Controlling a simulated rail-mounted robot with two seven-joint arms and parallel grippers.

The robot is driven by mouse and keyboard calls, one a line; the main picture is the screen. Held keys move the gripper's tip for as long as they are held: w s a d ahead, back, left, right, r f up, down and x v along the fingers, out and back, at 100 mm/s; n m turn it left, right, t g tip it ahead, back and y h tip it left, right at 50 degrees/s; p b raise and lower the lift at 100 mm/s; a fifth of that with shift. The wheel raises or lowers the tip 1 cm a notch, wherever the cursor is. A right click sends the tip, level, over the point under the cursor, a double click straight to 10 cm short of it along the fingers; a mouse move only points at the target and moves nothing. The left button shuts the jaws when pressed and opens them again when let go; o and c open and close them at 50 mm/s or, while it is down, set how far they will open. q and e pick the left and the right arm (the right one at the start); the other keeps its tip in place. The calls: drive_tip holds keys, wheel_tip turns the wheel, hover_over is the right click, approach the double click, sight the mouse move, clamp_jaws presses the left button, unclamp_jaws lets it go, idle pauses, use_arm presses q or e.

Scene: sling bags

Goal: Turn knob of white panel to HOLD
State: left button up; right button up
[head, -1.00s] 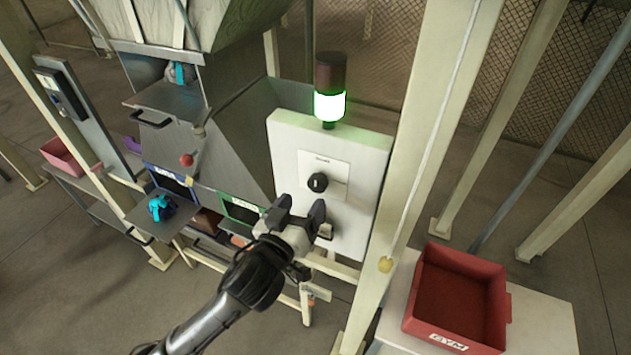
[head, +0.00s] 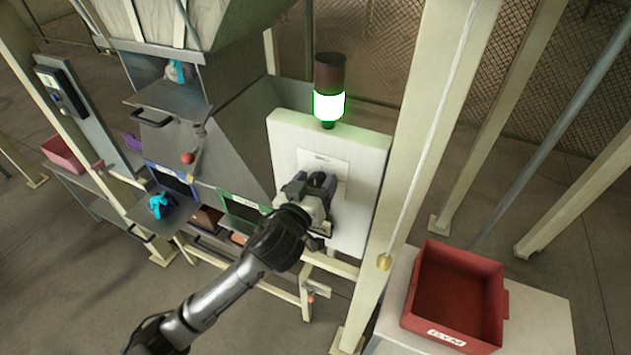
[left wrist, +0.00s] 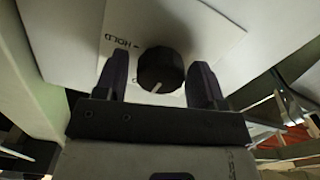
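The white panel (head: 357,205) stands upright in the middle of the head view, with a paler plate (head: 330,164) on its face. Its black round knob (left wrist: 160,68) is plain in the left wrist view, with a white pointer line toward the picture's lower left. The word HOLD (left wrist: 126,33) is printed to the upper left of the knob. My left gripper (head: 316,182) is at the panel. Its two dark fingers stand either side of the knob, with visible gaps in the left wrist view (left wrist: 158,74), so it is open. My right gripper is not in view.
A signal lamp (head: 329,105) glows green above the panel. A cream post (head: 421,130) with a hanging cord stands right of it. A red bin (head: 455,296) sits on a white table at right. A grey chute and shelves (head: 165,95) are at left.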

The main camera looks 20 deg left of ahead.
use_arm(q)
drive_tip(key=c, duration=0.8)
drive_tip(key=m+p, duration=0.3)
drive_tip(key=shift+r+m, duration=0.15)
drive_tip(key=shift+m, duration=0.15)
drive_tip(key=m+p, duration=0.3)
drive_tip(key=m, duration=0.2)
drive_tip(key=shift+d+p, duration=0.15)
drive_tip(key=shift+p, duration=0.25)
drive_tip(key=m+p, duration=0.2)
drive_tip(key=m, duration=0.3)
drive_tip(key=shift+p, duration=0.4)
drive_tip(key=shift+f+m+p, duration=0.15)
drive_tip(key=shift+m+p, duration=0.4)
drive_tip(key=shift+m, duration=0.5)
drive_tip(key=shift+f+m+p, duration=0.1)
drive_tip(key=shift+m+p, duration=0.45)
drive_tip(key=shift+m, duration=0.5)
drive_tip(key=shift+o, duration=0.2)
drive_tip(key=o, duration=0.9)
drive_tip(key=shift+d, duration=0.1)
